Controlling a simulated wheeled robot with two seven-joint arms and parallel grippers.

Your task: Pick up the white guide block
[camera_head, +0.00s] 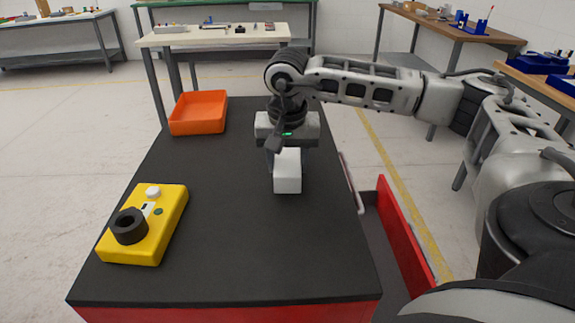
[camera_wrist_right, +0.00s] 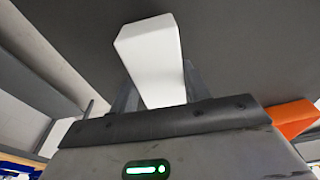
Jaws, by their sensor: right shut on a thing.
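The white guide block (camera_head: 288,172) is at my right gripper (camera_head: 287,158), over the right half of the dark tabletop. The gripper points down and is shut on the block. In the right wrist view the white block (camera_wrist_right: 152,58) stands out from between the fingers (camera_wrist_right: 160,88) against the dark surface. I cannot tell whether its lower end touches the tabletop. My left gripper does not show in either view.
A yellow box (camera_head: 150,240) with a black ring (camera_head: 129,226) and a white knob is at the front left of the dark tabletop (camera_head: 240,260). An orange tray (camera_head: 198,113) sits at the back left. The tabletop's front middle is clear. A red panel (camera_head: 405,235) stands right of the table.

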